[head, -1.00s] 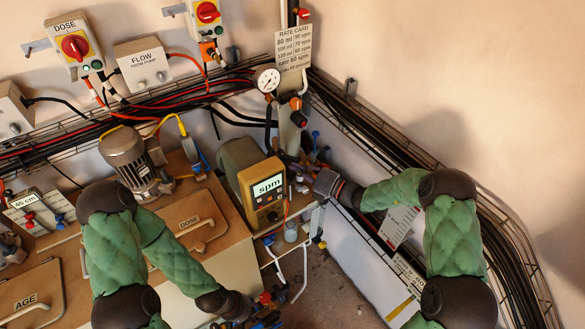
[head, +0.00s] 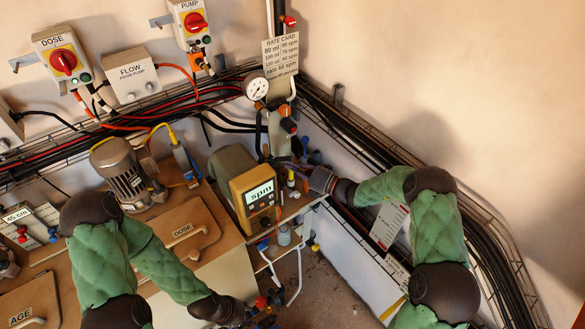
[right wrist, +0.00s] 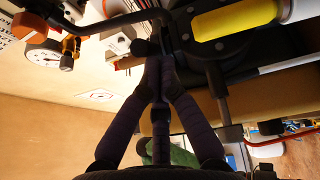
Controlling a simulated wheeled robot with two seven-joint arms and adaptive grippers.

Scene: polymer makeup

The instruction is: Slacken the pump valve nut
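The tan and yellow pump (head: 252,190) with a lit "spm" display stands at the centre of the head view, on a bench corner. My right gripper (head: 300,169) reaches from the right to the fittings just right of the pump's back. In the right wrist view its dark purple fingers (right wrist: 159,62) converge, with their tips close together beside a small dark part. I cannot tell whether they grip it, and the valve nut is not clearly distinguishable. My left gripper (head: 250,315) is low in the head view beside small red and blue parts; its fingers are unclear.
A pressure gauge (head: 256,88) and a rate card (head: 281,55) are above the pump. A motor (head: 122,172) stands left of it. Cable trays (head: 455,205) run along the right wall. A yellow cylinder (right wrist: 236,20) and dark pipework crowd the right wrist view.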

